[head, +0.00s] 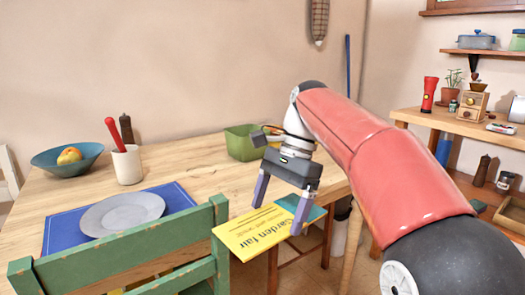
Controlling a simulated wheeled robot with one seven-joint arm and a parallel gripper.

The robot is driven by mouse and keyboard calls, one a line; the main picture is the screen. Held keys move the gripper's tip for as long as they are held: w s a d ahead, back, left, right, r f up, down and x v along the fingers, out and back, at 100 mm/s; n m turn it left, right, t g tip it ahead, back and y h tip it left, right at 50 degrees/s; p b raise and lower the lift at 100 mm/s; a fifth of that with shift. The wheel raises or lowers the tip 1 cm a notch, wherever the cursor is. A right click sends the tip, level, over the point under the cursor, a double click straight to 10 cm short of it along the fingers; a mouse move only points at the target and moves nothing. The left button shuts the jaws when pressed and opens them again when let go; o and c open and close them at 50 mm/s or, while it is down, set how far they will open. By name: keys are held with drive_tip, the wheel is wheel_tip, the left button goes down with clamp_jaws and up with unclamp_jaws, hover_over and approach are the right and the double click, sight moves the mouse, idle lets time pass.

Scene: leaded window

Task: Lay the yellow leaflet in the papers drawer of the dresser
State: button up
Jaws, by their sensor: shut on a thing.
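The yellow leaflet (250,236), printed "Garden fair", is at the near right edge of the wooden table. My gripper (279,217) points down at it, with one purple finger on each side of its right part, and is shut on it. A teal flat thing (312,217) shows beside the leaflet's right end, partly behind a finger. I cannot tell whether the leaflet still touches the table. No dresser or papers drawer can be made out for certain.
A green chair (120,255) stands in front of the table (185,165). On the table are a blue bowl (58,160), a white utensil pot (127,166), a grey plate (122,213) and a green tub (240,142). A wooden shelf unit (455,124) with several objects stands at right.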

drive_tip(key=w+d+f+n+g+h, duration=0.1)
drive_tip(key=w+d+f+n, duration=0.2)
drive_tip(key=f, duration=0.7)
drive_tip(key=w+d+f+n, duration=0.25)
drive_tip(key=w+f, duration=0.25)
drive_tip(key=f, duration=0.5)
drive_tip(key=w+d+f+n+g+h, duration=0.15)
drive_tip(key=w+d+f, duration=0.3)
drive_tip(key=f, duration=0.65)
wheel_tip(320, 180, down, 9)
drive_tip(key=d+n, duration=0.2)
drive_tip(key=n, duration=0.1)
drive_tip(key=s+f, duration=0.3)
drive_tip(key=s, duration=0.6)
drive_tip(key=shift+d+f+t+h, duration=0.3)
drive_tip(key=shift+t+h, duration=0.15)
